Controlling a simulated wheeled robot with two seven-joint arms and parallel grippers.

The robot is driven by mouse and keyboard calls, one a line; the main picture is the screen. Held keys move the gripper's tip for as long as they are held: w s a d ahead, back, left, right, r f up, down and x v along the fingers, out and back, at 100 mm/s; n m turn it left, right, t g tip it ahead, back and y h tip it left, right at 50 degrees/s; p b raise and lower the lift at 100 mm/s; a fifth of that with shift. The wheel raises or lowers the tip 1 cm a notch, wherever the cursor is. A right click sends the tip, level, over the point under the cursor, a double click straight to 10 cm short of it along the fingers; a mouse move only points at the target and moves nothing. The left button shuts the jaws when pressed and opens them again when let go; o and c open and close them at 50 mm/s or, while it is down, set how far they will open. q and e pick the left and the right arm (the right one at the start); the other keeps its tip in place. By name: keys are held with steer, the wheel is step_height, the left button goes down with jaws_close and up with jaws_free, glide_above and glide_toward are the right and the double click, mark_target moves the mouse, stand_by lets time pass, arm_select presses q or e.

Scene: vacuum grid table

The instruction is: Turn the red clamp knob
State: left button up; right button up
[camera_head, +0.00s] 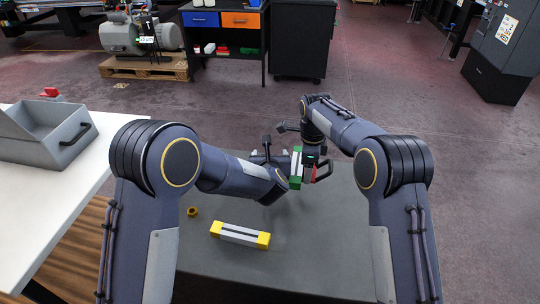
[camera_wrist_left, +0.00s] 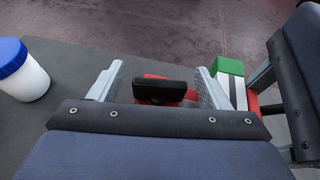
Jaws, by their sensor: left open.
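In the left wrist view, a red part with a black bar-shaped top (camera_wrist_left: 165,92) lies between the two fingers of my left gripper (camera_wrist_left: 158,72). The fingers are open, with a gap on both sides of it. I take this to be the red clamp knob, but the black top hides much of it. In the head view my left gripper (camera_head: 268,152) is largely hidden by its own arm. My right gripper (camera_head: 311,158) is beside a green-and-white bar (camera_head: 296,167), with some red showing next to it. That bar also shows in the left wrist view (camera_wrist_left: 230,72). The right fingers are mostly hidden.
A white jar with a blue lid (camera_wrist_left: 20,70) stands at the left in the wrist view. A grey bin (camera_head: 45,135) sits on the white table at left.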

arm_select(q)
steer(key=c, duration=1)
steer(key=shift+a+m+h, duration=0.1)
steer(key=shift+m+h, duration=0.3)
